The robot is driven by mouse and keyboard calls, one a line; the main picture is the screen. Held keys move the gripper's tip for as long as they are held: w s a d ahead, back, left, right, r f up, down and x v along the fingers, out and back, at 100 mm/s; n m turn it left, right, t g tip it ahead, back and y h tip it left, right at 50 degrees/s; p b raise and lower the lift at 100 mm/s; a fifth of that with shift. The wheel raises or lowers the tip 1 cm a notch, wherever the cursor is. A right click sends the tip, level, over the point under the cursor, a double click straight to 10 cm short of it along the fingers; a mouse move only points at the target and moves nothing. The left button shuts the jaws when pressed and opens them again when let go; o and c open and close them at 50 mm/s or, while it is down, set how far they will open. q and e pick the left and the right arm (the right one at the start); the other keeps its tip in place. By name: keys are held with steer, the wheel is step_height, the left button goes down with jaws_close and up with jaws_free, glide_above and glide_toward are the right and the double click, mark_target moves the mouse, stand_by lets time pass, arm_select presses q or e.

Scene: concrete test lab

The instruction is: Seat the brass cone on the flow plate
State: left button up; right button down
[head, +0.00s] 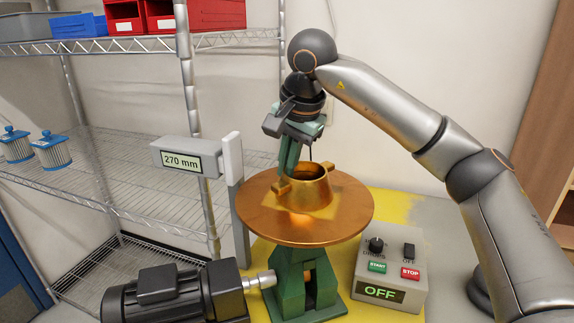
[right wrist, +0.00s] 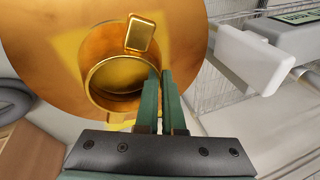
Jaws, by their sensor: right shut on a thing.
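The brass cone (head: 310,190) is a hollow gold ring with small lugs on its sides. It is upright over the middle of the round copper-coloured flow plate (head: 347,217); whether its base touches the plate is hard to tell. My right gripper (head: 287,178) points down at the cone's left side and is shut on its wall. In the right wrist view the fingers (right wrist: 161,82) are close together at the rim of the cone (right wrist: 95,78), near one lug. My left gripper is not in view.
A green stand (head: 287,283) carries the plate. A gauge (head: 182,158) reading 270 mm is at the plate's left. A control box (head: 392,265) showing OFF stands at the right. A dark motor (head: 175,295) lies front left. Wire shelves (head: 110,165) hold blue-topped filters and bins.

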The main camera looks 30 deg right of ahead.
stand_by(0.3)
steer(key=c, duration=1)
jaws_free()
steer(key=shift+f, duration=0.2)
steer(key=shift+o, duration=0.2)
steer(key=shift+r+p, duration=0.7)
steer(key=shift+r, duration=1.9)
